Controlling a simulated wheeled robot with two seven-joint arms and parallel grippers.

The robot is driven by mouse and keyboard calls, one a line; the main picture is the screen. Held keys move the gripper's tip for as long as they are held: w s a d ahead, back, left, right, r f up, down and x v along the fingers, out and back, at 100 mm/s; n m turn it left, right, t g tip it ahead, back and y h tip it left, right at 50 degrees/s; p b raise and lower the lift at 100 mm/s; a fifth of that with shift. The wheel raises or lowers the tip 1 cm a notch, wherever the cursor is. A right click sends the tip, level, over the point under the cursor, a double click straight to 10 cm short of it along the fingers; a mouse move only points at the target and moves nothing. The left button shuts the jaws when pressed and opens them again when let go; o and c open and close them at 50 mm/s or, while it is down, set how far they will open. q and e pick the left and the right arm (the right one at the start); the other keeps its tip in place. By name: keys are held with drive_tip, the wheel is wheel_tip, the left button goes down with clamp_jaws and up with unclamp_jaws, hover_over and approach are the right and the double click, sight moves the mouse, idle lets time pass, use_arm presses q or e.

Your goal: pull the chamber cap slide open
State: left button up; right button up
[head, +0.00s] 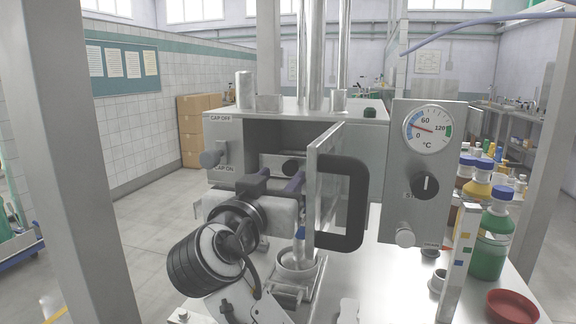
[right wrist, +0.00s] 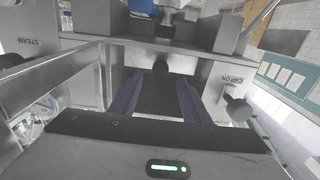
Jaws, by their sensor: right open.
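The steel chamber (head: 375,140) is in front of me, its door (head: 326,180) swung open with a big black handle (head: 355,205). On its left front is a grey slide knob (head: 210,158), between the labels CAP OFF and CAP ON; it also shows in the right wrist view (right wrist: 238,107). A dark round knob (head: 292,167) sits inside the opening. My right gripper (head: 280,180) is open at the opening. In the right wrist view its fingers (right wrist: 157,85) point at the dark knob (right wrist: 160,66), apparently without gripping it. My left gripper is not in view.
A panel with a dial (head: 428,129) and a black switch (head: 425,187) stands to the right of the open door. A green bottle (head: 492,240), a red dish (head: 512,307) and a white upright box (head: 460,262) stand on the steel table at right. A white cup (head: 296,264) is below the opening.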

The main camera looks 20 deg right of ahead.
sight(289, 169)
drive_tip(key=x, duration=0.6)
drive_tip(key=shift+p, duration=0.35)
clamp_jaws()
